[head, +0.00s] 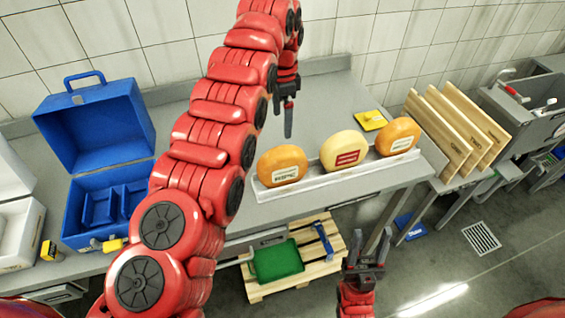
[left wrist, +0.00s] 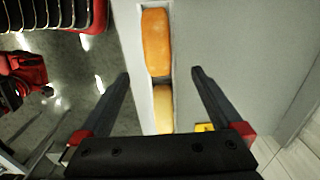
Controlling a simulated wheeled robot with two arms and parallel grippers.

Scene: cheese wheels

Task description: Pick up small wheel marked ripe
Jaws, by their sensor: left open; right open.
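Three cheese wheels stand on edge in a row in a pale tray (head: 330,181) on the grey bench. The left wheel (head: 282,159) is orange with a white label; its dark lettering is too blurred to read surely. The middle wheel (head: 341,143) is pale yellow with a red label. The right wheel (head: 397,131) is orange with a small white label. My left gripper (head: 288,118) is open and empty, behind and above the left wheel. The left wrist view shows an orange wheel (left wrist: 156,45) and a paler one (left wrist: 163,110) between its fingers (left wrist: 160,74). My right gripper (head: 367,252) is open and empty, low before the bench.
An open blue toolbox (head: 95,130) stands at the left. A yellow object (head: 369,120) lies behind the wheels. Wooden boards (head: 455,130) stand to the right. A pallet with a green tray (head: 277,261) is under the bench. The tiled wall is behind.

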